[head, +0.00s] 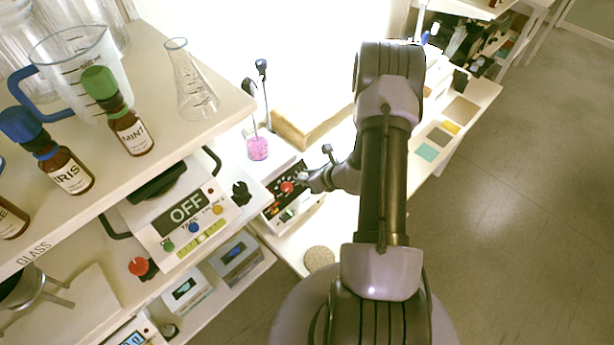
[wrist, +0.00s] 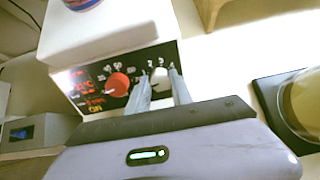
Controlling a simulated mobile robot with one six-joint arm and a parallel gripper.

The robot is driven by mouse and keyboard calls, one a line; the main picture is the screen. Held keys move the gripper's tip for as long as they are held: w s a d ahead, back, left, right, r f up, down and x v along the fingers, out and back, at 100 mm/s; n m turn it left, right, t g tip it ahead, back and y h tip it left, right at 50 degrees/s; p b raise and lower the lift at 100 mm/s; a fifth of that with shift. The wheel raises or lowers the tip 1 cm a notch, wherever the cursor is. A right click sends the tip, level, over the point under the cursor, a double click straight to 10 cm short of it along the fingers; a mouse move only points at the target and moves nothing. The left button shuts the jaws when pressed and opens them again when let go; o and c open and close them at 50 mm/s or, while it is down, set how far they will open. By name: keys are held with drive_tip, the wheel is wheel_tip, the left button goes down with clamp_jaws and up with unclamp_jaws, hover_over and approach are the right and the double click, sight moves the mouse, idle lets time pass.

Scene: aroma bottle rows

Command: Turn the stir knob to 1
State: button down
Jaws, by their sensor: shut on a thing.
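The stirrer hotplate shows in the wrist view with a white body (wrist: 110,35) and a black front panel (wrist: 88,78). The panel carries a red knob (wrist: 118,84) and, to its right, a pale stir knob (wrist: 160,78) with small marks around it. My gripper (wrist: 161,82) is shut on the pale knob, one finger on each side. The knob's pointer and exact setting are too small to read. In the head view my gripper (head: 308,182) reaches the panel from the right, beside the red knob, and hides the pale knob.
A pink-filled beaker (head: 257,148) stands behind the panel. To the left, a device reading OFF (head: 187,208) sits under a shelf (head: 160,90) with brown bottles, a jug and a flask. A round cork mat (head: 319,258) lies at the front. Open floor lies on the right.

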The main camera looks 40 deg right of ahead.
drive_tip(key=shift+m, duration=0.3)
drive_tip(key=m+p, duration=0.1)
drive_tip(key=m, duration=0.3)
drive_tip(key=shift+y+p, duration=0.3)
drive_tip(key=shift+p, duration=0.1)
drive_tip(key=shift+d+m+p, duration=0.1)
drive_tip(key=shift+m+p, duration=0.35)
drive_tip(key=shift+m, duration=0.95)
drive_tip(key=c, duration=1.1)
unclamp_jaws()
drive_tip(key=p+v, duration=0.3)
drive_tip(key=v, duration=1.4)
drive_tip(key=shift+s+d+p, duration=0.15)
drive_tip(key=shift+p, duration=0.25)
